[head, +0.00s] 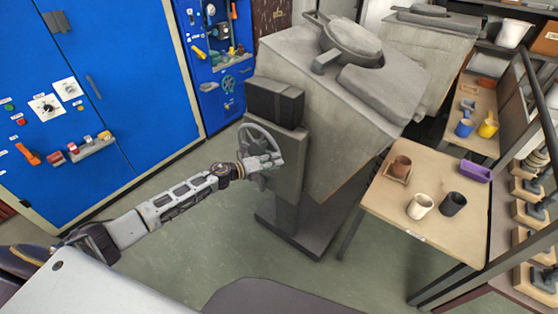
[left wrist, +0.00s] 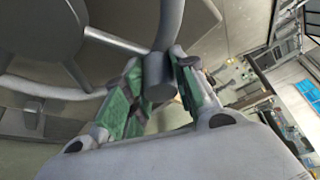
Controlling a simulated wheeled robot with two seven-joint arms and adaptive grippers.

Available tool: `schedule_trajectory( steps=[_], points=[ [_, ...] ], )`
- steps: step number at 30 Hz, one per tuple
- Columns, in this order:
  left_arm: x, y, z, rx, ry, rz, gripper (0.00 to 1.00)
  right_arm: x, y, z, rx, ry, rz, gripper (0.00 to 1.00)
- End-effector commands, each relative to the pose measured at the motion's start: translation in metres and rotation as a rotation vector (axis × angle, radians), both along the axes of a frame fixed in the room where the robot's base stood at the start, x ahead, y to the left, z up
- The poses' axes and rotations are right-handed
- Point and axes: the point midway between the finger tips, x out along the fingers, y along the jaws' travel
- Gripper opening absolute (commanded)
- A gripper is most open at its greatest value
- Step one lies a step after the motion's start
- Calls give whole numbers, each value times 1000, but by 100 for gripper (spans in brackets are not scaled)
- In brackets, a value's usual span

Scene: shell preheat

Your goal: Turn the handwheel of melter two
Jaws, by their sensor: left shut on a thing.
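The handwheel (head: 249,138) is a grey spoked wheel on the side of the nearer grey melter (head: 345,110). It also fills the upper left of the left wrist view (left wrist: 60,92). My left gripper (head: 268,160) reaches the wheel's lower right side. In the left wrist view its green-padded fingers (left wrist: 160,90) stand on both sides of a grey knob on the wheel's rim and are shut on it. The far side of the grip is hidden. My right gripper is in neither view.
Blue cabinets (head: 130,70) stand at the left. Green floor (head: 190,255) is clear below my left arm.

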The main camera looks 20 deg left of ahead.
Motion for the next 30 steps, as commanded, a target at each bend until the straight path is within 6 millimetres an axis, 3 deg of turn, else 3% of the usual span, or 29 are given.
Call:
schedule_trajectory(
  steps=[18, 30],
  points=[
    [-1, 9, -62, 503, -157, -9, 0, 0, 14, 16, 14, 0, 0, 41],
    [1, 15, -77, 633, -202, -8, 0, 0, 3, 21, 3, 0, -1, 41]
  ],
)
